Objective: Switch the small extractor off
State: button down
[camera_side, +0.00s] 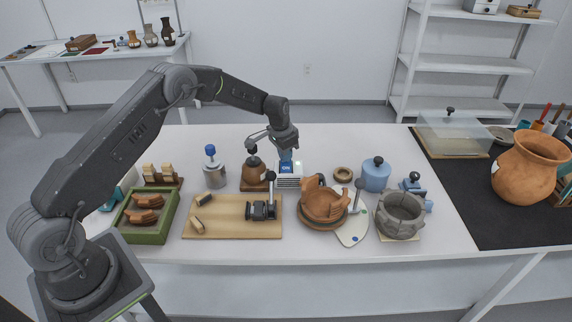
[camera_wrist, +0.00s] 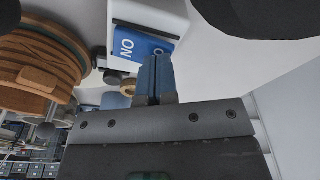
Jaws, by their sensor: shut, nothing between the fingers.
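The small extractor (camera_side: 289,179) is a white box with a blue label and a slatted front, standing near the middle of the white table. In the wrist view the closed fingertips (camera_wrist: 155,58) overlap the label's lower edge. I cannot tell whether they touch it. No separate switch can be made out.
A green tray (camera_side: 148,236) is at left.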

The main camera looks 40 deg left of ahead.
jog(key=shift+f, duration=0.35)
jog(key=shift+r, duration=3.05)
jog(key=s+d+r+n+t, duration=0.1)
jog(key=s+d+r, duration=0.2)
jog(key=s+r, duration=0.55)
jog(key=s+d+r+t, duration=0.1)
jog(key=s+d+r, duration=0.4)
jog(key=r, duration=0.7)
jog(key=s+d+r+n+t, duration=0.1)
jog(key=s, duration=1.2)
jog(key=s+d+r+n, duration=0.1)
jog(key=s+d, duration=0.1)
jog(key=s, duration=1)
jog(key=shift+s+d+t, duration=0.15)
jog(key=shift+s+t, duration=0.2)
jog(key=shift+t, duration=0.05)
